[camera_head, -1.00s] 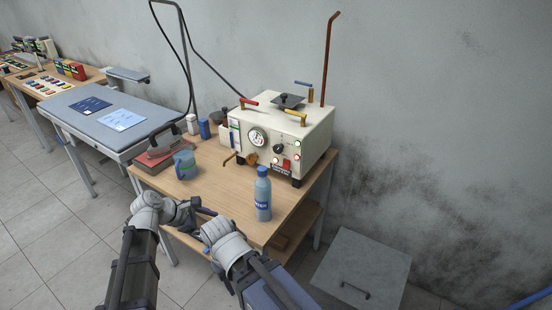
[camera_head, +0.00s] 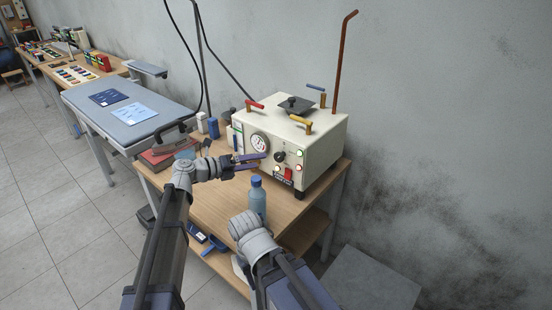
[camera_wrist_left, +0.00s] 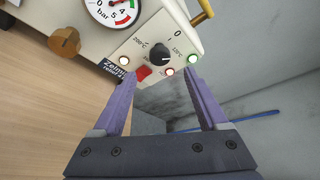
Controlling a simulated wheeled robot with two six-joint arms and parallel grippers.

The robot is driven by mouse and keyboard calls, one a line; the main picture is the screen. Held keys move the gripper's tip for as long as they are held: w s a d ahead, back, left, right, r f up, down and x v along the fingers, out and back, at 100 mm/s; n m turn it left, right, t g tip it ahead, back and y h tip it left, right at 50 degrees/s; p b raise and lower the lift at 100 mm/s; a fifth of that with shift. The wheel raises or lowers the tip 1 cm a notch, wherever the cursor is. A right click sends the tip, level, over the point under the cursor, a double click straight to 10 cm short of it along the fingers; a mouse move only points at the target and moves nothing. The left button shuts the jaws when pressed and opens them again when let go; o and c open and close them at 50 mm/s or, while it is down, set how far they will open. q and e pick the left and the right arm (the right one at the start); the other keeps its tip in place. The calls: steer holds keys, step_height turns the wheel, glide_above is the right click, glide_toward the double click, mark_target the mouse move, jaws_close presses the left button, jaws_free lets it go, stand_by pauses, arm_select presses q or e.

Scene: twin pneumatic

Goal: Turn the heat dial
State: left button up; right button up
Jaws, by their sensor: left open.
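The heat dial (camera_head: 280,157) is a black knob on the front of the cream machine (camera_head: 316,146). In the left wrist view the dial (camera_wrist_left: 160,54) has a white pointer line and sits among the markings 0, 135°C and 200°C. My left gripper (camera_head: 262,161) is open, with its purple fingers pointing at the front panel just left of the dial in the head view. In the left wrist view the dial appears just beyond and between the fingertips (camera_wrist_left: 160,78). The fingers look apart from it. My right arm's wrist shows low in the head view, but its gripper is hidden.
A pressure gauge (camera_head: 259,143) is left of the dial, and a red switch (camera_head: 288,174) and small lamps are near it. A brass-coloured valve knob (camera_wrist_left: 65,42) sticks out of the panel. A blue bottle (camera_head: 257,203) stands on the wooden table (camera_head: 212,208) in front.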

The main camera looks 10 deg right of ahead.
mark_target(277, 158)
arm_select(q)
steer(key=b+x, duration=0.1)
steer(key=x, duration=0.6)
steer(key=shift+w+d+f+b, duration=0.1)
steer(key=shift+d+b, duration=0.1)
steer(key=shift+b, duration=0.1)
jaws_close()
stand_by(0.4)
